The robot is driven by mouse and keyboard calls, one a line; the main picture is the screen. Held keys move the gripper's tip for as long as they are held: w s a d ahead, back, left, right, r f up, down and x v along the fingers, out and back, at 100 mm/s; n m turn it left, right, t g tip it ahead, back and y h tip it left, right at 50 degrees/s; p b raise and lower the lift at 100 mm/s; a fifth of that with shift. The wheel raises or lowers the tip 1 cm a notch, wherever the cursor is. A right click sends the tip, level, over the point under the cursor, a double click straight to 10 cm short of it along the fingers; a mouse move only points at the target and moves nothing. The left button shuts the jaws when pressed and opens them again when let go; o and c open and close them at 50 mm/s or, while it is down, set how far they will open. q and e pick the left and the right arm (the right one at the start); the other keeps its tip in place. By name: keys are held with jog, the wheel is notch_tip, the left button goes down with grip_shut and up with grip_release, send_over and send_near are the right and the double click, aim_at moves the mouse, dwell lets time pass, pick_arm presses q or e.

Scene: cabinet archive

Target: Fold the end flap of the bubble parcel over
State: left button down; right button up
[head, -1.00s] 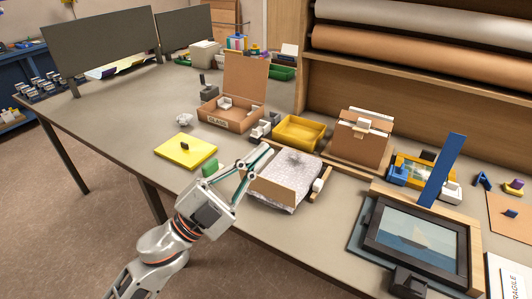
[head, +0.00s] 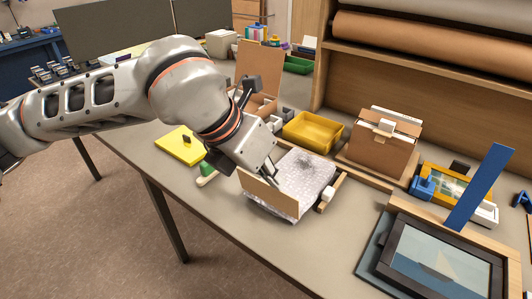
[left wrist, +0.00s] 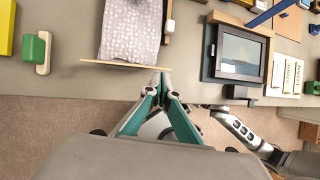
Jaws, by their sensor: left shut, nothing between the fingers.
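The bubble parcel (head: 305,178) is a grey-white, speckled padded pack lying flat on the bench. Its brown end flap (head: 266,194) stands up along the near edge. In the left wrist view the parcel (left wrist: 132,30) is at the top and the flap (left wrist: 108,64) shows edge-on as a thin strip. My left gripper (head: 272,178) is at the flap, shut and empty; its fingertips are hard to make out in the head view. In the left wrist view the gripper (left wrist: 162,74) has its tips together at the flap's right end. I cannot tell whether they touch it. My right gripper does not show.
A green-handled block (head: 207,171) and a yellow pad (head: 180,143) lie left of the parcel. A yellow bin (head: 313,132) and a cardboard box (head: 380,150) stand behind it. A white-knobbed wooden piece (head: 328,194) is close on its right, then a framed picture (head: 440,262).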

aim_at(266, 186)
pick_arm(q)
jog(key=w+a+r+t+y, duration=0.1)
jog(key=w+a+t, duration=0.1)
jog(key=w, duration=0.1)
jog(key=shift+n, duration=0.4)
jog(key=f, duration=0.2)
jog(key=f+b, duration=0.1)
jog(key=f, duration=0.2)
jog(key=w+f+b, duration=0.1)
jog(key=f, duration=0.2)
jog(key=shift+a, duration=0.25)
jog(key=shift+w+d+f, duration=0.15)
jog(key=shift+w+d, duration=0.1)
jog(key=shift+w, duration=0.2)
jog(key=shift+s+r, duration=0.15)
jog(key=shift+r, duration=0.1)
